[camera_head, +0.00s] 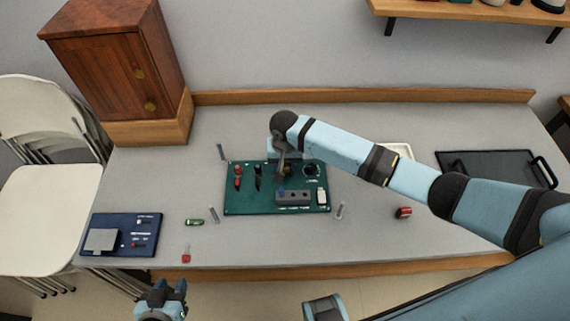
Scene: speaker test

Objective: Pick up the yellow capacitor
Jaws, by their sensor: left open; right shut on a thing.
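A green board (250,207) lies mid-table with red and black parts standing on it. My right arm reaches in from the right, and my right gripper (286,172) points down at the board's upper middle. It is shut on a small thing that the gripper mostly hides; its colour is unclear. I cannot make out a yellow capacitor for certain. A green cylinder (194,222) and a red part (186,253) lie left of the board, and a red cylinder (403,212) lies right of it. My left gripper (171,287) is open and empty, low in front of the table edge.
A blue board (145,247) with a grey block lies at the table's left front. A dark tray (485,172) with handles is at right; a white tray (400,149) is partly behind my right arm. A wooden cabinet (110,75) stands at back left. Several grey posts surround the green board.

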